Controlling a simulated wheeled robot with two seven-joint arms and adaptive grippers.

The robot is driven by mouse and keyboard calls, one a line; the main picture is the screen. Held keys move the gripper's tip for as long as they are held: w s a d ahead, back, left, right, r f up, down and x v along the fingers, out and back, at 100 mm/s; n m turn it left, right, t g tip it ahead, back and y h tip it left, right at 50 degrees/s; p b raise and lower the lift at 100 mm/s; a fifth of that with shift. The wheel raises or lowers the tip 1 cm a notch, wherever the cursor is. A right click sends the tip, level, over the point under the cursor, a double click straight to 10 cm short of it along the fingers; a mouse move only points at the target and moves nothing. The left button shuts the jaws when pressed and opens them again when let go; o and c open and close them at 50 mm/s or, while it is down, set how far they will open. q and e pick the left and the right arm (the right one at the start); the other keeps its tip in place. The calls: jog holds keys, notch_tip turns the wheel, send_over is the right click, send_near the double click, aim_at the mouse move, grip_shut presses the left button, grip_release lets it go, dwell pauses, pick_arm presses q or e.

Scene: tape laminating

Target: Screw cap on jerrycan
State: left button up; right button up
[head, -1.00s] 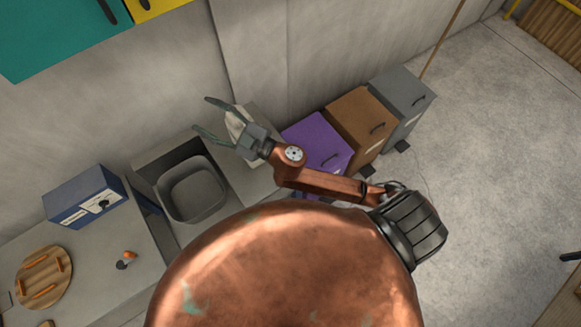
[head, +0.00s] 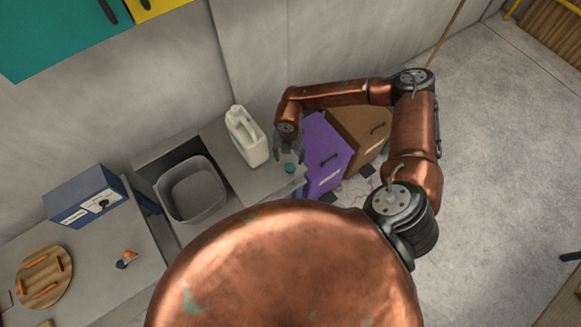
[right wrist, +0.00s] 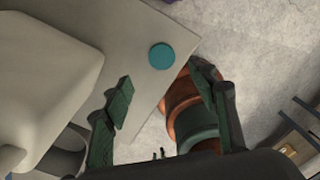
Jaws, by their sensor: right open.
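The white jerrycan (head: 247,137) stands upright on the right end of the counter in the head view. It also fills the left side of the right wrist view (right wrist: 40,80). The teal cap (head: 290,168) lies on the counter near its right corner, apart from the jerrycan. In the right wrist view the cap (right wrist: 161,56) lies ahead of and between my fingers. My right gripper (head: 290,152) is above the counter beside the cap, pointing down. Its fingers (right wrist: 165,88) are spread apart and empty. My left gripper does not show.
A grey basin (head: 190,190) sits in the sink recess left of the jerrycan. A blue box (head: 85,198) and a round wooden board (head: 43,262) are farther left on the counter. Purple (head: 318,150) and brown (head: 358,125) bins stand right of the counter end.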

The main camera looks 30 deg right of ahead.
aim_at(290, 167)
jog(key=shift+f, duration=1.3)
jog(key=f, duration=0.1)
jog(key=f+p, duration=0.1)
jog(key=f, duration=0.2)
jog(key=shift+d+f+p, duration=0.1)
jog(key=shift+d+p, duration=0.15)
jog(key=shift+p, duration=0.05)
jog(key=shift+f, duration=0.5)
jog(key=shift+c, duration=0.4)
jog(key=c, duration=0.7)
